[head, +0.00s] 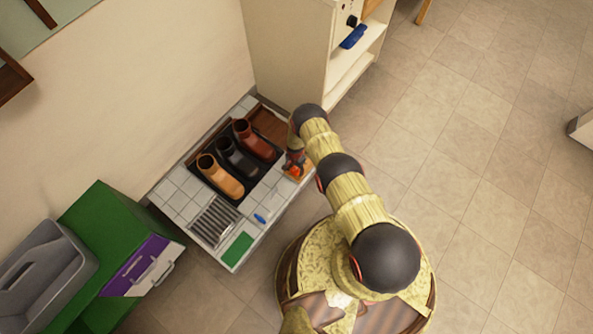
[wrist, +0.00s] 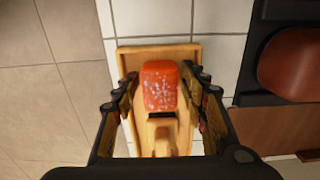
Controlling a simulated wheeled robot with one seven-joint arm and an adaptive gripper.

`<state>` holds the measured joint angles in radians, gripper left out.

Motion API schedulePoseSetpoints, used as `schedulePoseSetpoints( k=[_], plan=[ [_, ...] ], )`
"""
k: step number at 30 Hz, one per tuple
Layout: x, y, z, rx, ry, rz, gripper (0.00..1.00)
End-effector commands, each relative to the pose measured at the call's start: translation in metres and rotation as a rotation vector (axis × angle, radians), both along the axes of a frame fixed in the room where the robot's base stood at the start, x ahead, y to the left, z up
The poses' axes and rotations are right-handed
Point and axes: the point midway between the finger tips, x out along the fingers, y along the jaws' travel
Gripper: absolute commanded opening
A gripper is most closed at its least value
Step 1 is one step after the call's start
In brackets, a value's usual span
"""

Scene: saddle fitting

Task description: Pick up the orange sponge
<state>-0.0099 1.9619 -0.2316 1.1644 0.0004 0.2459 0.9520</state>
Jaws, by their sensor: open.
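The orange sponge (wrist: 160,86) is a rounded block with pale speckles. It lies on a light wooden tray (wrist: 190,53) in the wrist view. My gripper (wrist: 160,92) is open, with one finger on each side of the sponge and a visible gap at both sides. In the head view, my gripper (head: 294,158) hangs over the right edge of the tiled table, and the sponge (head: 296,170) shows only as a small orange patch beside it, mostly hidden by my arm.
A black tray (head: 213,183) with tan, black and red-brown boots stands left of the gripper on the tiled table (head: 178,199). A metal grate (head: 214,221), a green pad (head: 237,248) and a blue item (head: 260,218) lie nearer the front. A cream cabinet (head: 290,50) stands behind.

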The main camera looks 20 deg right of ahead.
Motion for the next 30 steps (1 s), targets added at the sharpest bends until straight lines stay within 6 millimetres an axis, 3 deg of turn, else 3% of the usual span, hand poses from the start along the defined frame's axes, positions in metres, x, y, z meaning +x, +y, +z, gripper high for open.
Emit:
schedulePoseSetpoints(
  k=[3, 21, 30],
  plan=[
    [0.0, 0.0, 0.0008, 0.0, 0.0, 0.0, 0.43],
    [-0.0005, 0.0, 0.0006, 0.0, 0.001, 0.0, 0.09],
    [-0.0004, 0.0, 0.005, 0.0, 0.001, 0.0, 0.08]
  ],
)
